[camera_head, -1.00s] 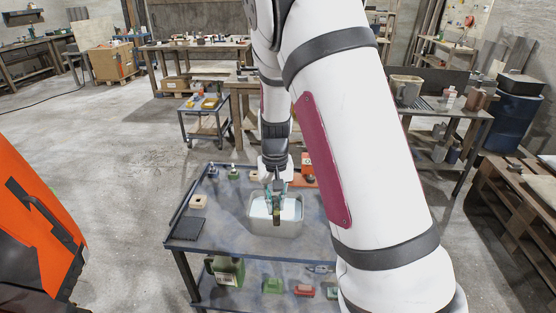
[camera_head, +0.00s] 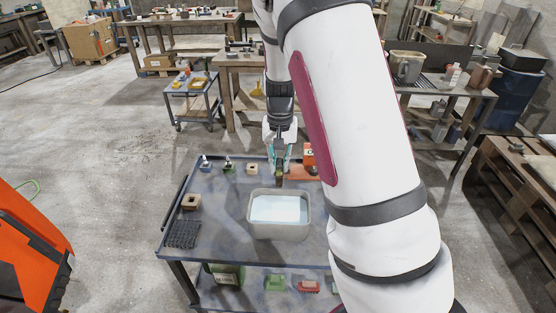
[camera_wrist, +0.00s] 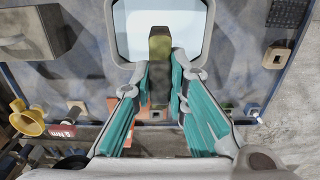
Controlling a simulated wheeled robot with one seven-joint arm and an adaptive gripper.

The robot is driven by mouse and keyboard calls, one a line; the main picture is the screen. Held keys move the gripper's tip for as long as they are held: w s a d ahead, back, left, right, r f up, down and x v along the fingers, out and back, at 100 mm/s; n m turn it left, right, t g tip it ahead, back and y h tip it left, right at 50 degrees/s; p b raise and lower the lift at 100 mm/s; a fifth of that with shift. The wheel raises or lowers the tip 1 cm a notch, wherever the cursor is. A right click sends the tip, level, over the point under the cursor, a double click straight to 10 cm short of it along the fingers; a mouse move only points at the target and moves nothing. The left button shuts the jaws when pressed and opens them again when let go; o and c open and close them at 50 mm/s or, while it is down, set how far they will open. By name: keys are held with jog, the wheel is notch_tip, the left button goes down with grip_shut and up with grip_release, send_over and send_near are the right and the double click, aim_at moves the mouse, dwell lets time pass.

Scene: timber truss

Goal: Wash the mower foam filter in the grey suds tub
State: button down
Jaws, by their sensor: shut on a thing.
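The grey suds tub (camera_head: 261,230) stands on the blue-grey cart, full of pale, bluish-white liquid. Its rim also shows at the top of the wrist view (camera_wrist: 205,40). My gripper (camera_head: 279,168) is just behind the tub's far rim in the head view, apart from it. In the wrist view its teal fingers (camera_wrist: 160,80) are closed on a narrow olive-brown block (camera_wrist: 159,47), whose tip overlaps the tub. I cannot tell for sure that this block is the foam filter. The fingers hide part of it.
On the cart are a brown block with a hole (camera_head: 190,202), a dark grid mat (camera_head: 183,235), a beige block (camera_head: 252,168), small bottles (camera_head: 228,163) and an orange tray (camera_head: 302,173). A green container (camera_head: 226,273) stands on the lower shelf.

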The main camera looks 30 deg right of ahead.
jog(key=b, duration=0.8)
send_near(279, 215)
jog(key=shift+s+a+f, duration=0.5)
jog(key=shift+s+f, duration=0.35)
jog(key=shift+s+a+f, duration=0.45)
jog(key=shift+s+f, duration=0.35)
dwell(4.8)
